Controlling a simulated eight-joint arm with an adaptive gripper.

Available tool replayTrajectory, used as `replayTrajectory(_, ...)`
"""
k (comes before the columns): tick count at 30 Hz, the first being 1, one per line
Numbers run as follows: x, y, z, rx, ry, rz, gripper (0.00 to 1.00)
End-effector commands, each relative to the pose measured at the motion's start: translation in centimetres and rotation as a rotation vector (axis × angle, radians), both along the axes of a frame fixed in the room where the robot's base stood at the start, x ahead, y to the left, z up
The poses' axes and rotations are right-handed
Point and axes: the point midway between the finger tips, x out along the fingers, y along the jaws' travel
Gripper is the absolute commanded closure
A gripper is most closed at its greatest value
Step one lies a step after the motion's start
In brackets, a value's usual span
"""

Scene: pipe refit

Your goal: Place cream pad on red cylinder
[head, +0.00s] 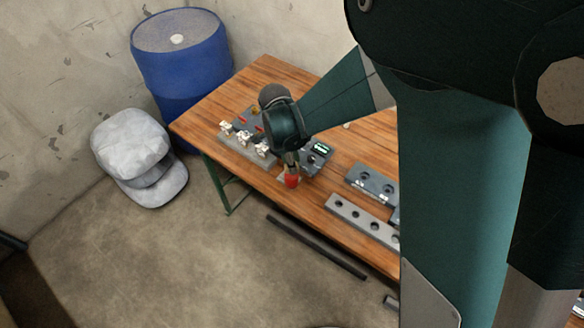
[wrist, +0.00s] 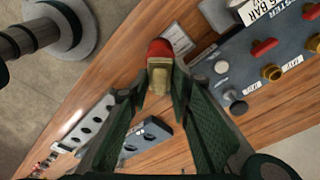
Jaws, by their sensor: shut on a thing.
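My gripper (head: 291,161) points down over the near edge of the wooden table. In the wrist view its two fingers (wrist: 159,82) close from both sides on a small tan-cream block, which I take as the cream pad (wrist: 159,76). The red cylinder (head: 291,181) shows just below the fingertips in the head view. In the wrist view the red cylinder (wrist: 159,48) appears directly beyond the pad, partly covered by it. The two look lined up; I cannot tell whether they touch.
A grey fixture with red and brass knobs (wrist: 265,48) lies beside the gripper. A light plate (wrist: 179,39) lies next to the cylinder. Grey hole blocks (head: 362,217) lie to the right on the table (head: 330,196). A blue drum (head: 180,60) stands behind.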

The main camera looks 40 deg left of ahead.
Motion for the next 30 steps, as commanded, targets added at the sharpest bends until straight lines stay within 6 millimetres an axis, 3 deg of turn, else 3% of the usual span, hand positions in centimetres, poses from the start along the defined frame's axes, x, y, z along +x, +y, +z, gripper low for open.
replayTrajectory(9, 0.0, 0.0, -2.9, 0.000, 0.000, 0.000, 0.87)
replayTrajectory(25, 0.0, 0.0, -3.5, 0.000, 0.000, 0.000, 0.87)
replayTrajectory(26, 0.0, 0.0, -3.4, 0.000, 0.000, 0.000, 0.75)
replayTrajectory(27, 0.0, 0.0, -3.4, 0.000, 0.000, 0.000, 0.69)
replayTrajectory(30, 0.0, 0.0, -3.4, 0.000, 0.000, 0.000, 0.64)
